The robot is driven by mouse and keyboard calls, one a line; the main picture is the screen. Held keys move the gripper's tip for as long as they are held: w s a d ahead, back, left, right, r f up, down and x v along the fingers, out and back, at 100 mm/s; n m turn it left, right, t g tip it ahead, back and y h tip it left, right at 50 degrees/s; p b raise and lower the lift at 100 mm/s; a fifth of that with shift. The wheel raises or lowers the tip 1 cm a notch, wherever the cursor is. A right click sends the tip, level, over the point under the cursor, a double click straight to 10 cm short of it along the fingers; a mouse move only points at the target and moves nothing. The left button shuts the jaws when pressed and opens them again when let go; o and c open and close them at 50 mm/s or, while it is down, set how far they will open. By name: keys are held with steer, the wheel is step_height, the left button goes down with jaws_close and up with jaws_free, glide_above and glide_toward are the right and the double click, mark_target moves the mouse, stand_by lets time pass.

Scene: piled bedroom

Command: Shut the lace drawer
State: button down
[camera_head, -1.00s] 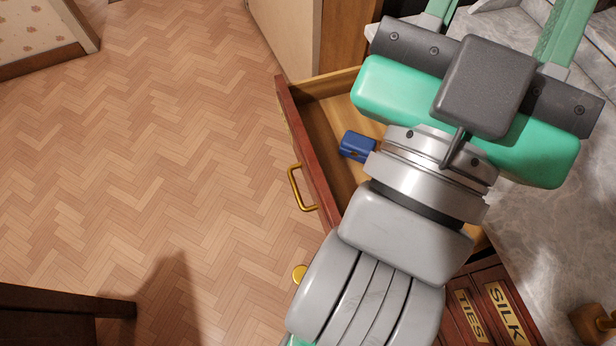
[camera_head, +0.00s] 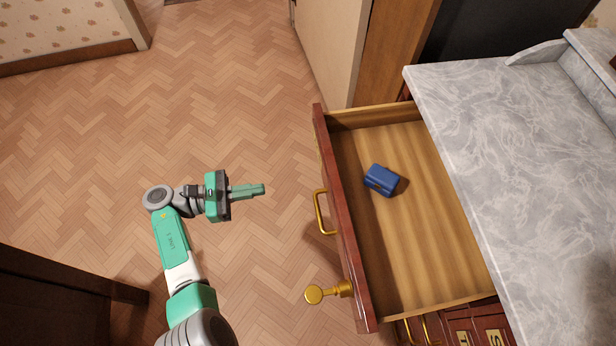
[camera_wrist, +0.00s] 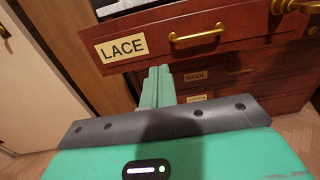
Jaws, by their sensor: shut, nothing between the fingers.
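The lace drawer (camera_head: 345,225) is pulled well out from under the marble top, with a brass handle (camera_head: 321,212) on its dark red front. In the wrist view its front (camera_wrist: 245,30) carries a LACE label (camera_wrist: 120,46). A small blue box-like thing (camera_head: 381,180) lies inside the drawer. My gripper (camera_head: 262,189) is shut and empty, left of the drawer front and apart from it, pointing toward the handle. In the wrist view my shut fingers (camera_wrist: 158,72) point toward the drawer front; I cannot tell the exact gap.
A grey marble top (camera_head: 520,150) covers the chest. A brass knob (camera_head: 314,294) sticks out at the drawer's near end. A WOOL drawer (camera_wrist: 225,75) lies below. A pale cabinet door (camera_head: 332,45) stands behind. The parquet floor (camera_head: 240,110) is clear; dark furniture (camera_head: 65,300) stands lower left.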

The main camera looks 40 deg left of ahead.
mark_target(326, 179)
steer(key=b+x, duration=0.3)
steer(key=x, duration=1)
steer(key=shift+w+d+f, duration=0.15)
steer(key=shift+w+d+b, duration=0.25)
steer(key=shift+w+b, duration=0.05)
